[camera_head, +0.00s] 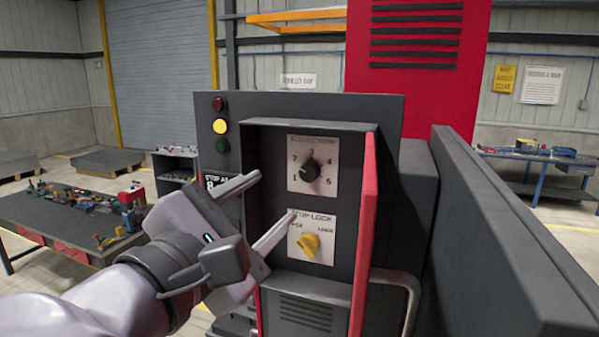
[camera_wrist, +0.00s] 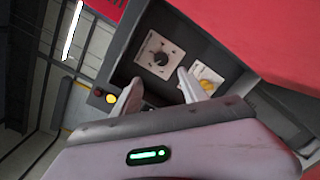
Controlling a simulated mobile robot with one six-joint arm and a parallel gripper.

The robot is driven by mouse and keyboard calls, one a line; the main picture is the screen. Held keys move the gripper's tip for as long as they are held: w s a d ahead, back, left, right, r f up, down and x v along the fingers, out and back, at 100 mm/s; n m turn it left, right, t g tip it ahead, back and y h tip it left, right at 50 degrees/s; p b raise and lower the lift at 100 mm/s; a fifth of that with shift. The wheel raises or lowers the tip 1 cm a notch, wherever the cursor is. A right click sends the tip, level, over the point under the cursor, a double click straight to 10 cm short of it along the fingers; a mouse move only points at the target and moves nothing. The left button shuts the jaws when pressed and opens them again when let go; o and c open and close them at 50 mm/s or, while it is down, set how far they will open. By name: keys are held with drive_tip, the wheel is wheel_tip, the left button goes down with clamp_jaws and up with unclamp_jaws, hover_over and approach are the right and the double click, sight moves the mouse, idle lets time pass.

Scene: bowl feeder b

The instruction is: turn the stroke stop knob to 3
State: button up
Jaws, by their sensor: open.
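The stroke stop knob (camera_head: 311,169) is a round black knob on a white plate numbered 1 to 5, high in a recessed dark panel. Its exact pointer position is too small to tell. It also shows in the wrist view (camera_wrist: 159,59). Below it is a yellow knob (camera_head: 308,245) on a plate reading "STOP LOCK"; part of that plate is hidden by a finger. My gripper (camera_head: 277,204) is open and empty, in front of the panel to the left of both knobs. Its fingers (camera_wrist: 157,88) are spread wide and appear apart from the black knob.
A red door edge (camera_head: 364,230) stands out along the panel's right side, with a grey bent handle (camera_head: 405,290) beyond it. Signal lamps (camera_head: 220,126) sit at upper left, the yellow one lit. A dark workbench (camera_head: 75,225) with tools stands at left.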

sight(309, 172)
drive_tip(key=p+x, duration=0.1)
drive_tip(key=x, duration=1)
drive_tip(key=shift+d, duration=0.15)
drive_tip(key=shift+w, duration=0.4)
drive_tip(key=shift+w+d+f, duration=0.1)
drive_tip(key=shift+w+d, duration=0.25)
drive_tip(key=shift+w, duration=0.05)
drive_tip(key=shift+s+a, duration=0.15)
drive_tip(key=shift+s, duration=0.05)
drive_tip(key=c, duration=0.5)
clamp_jaws()
